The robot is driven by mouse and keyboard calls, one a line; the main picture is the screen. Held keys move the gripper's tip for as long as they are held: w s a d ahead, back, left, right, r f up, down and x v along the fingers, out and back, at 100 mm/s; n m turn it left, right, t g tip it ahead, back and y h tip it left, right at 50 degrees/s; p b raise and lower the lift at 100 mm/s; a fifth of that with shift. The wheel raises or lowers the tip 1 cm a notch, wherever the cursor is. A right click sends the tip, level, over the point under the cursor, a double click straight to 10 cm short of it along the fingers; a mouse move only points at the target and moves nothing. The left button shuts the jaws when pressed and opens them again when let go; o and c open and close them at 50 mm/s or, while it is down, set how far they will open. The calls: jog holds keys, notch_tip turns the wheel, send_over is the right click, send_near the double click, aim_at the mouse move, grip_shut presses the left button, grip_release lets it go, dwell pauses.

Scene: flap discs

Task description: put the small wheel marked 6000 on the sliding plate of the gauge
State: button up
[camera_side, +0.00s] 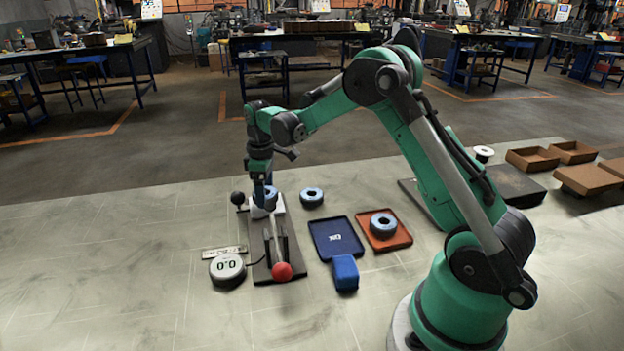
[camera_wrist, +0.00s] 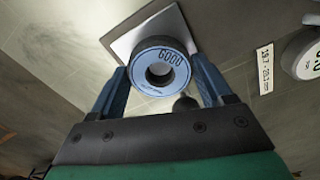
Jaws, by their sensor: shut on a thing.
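The small blue wheel marked 6000 (camera_wrist: 160,91) is between the two blue fingers of my gripper (camera_wrist: 161,68), which is shut on it. Its number faces the wrist camera. The light square sliding plate (camera_wrist: 124,42) shows behind the wheel, which overlaps much of it in that view. In the side view the wheel (camera_side: 270,202) is low at the plate (camera_side: 280,205), partly hidden by my gripper (camera_side: 263,195). I cannot tell whether the wheel touches the plate. The gauge's dark base (camera_side: 258,250) carries a red ball (camera_side: 282,271), and its round display (camera_side: 227,268) reads 0.0.
Another blue wheel (camera_side: 312,196) lies right of the gauge. A dark blue tray (camera_side: 325,251) is empty, and a red tray (camera_side: 409,240) holds a blue wheel (camera_side: 383,224). A blue block (camera_side: 345,272) stands in front. A black ball (camera_side: 238,198) is left of the plate.

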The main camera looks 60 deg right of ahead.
jog(key=shift+f, duration=0.2)
jog(key=shift+f, duration=0.35)
jog(key=o, duration=1.3)
jog(key=shift+c, duration=0.2)
jog(key=shift+r, duration=3.5)
